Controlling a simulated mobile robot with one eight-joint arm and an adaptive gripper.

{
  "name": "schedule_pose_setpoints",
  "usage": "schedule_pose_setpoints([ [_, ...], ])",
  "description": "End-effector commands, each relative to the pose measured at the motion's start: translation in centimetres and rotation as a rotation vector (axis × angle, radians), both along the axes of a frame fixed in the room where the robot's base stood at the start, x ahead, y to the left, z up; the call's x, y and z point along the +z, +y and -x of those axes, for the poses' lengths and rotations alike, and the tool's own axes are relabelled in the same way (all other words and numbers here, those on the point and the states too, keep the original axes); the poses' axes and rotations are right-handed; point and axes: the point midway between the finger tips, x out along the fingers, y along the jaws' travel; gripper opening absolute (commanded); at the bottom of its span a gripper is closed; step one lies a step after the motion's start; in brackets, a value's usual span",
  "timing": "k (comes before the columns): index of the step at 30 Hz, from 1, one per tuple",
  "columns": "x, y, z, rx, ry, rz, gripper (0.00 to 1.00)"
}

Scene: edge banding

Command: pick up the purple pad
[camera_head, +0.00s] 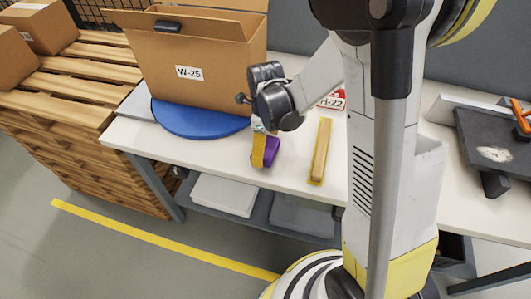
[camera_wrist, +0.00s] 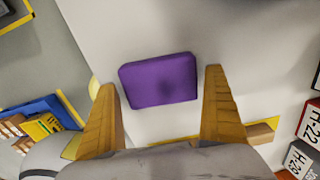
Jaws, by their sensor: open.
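The purple pad (camera_head: 271,156) lies on the white table near its front edge, partly hidden behind a yellow finger in the head view. In the wrist view the purple pad (camera_wrist: 160,80) is a rounded block just ahead of and between my two finger tips. My gripper (camera_wrist: 159,88) is open, with one tan finger on each side of the pad and a gap to each. In the head view my gripper (camera_head: 263,148) points down over the pad. I cannot tell how far the fingertips are above the table.
A blue round turntable (camera_head: 185,122) bears an open cardboard box (camera_head: 205,55) at left. A wooden strip (camera_head: 321,150) with yellow edging lies to the right of the pad. Red-and-white H-22 label (camera_head: 334,101) sits behind. A dark device (camera_head: 490,140) stands at far right.

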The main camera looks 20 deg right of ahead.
Motion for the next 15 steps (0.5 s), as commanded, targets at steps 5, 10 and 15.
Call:
schedule_pose_setpoints([
  [5, -0.17, -0.02, 0.01, 0.000, 0.000, 0.000, 1.00],
  [10, -0.15, -0.02, 0.01, 0.000, 0.000, 0.000, 0.67],
  [15, -0.15, -0.02, 0.01, 0.000, 0.000, 0.000, 0.66],
])
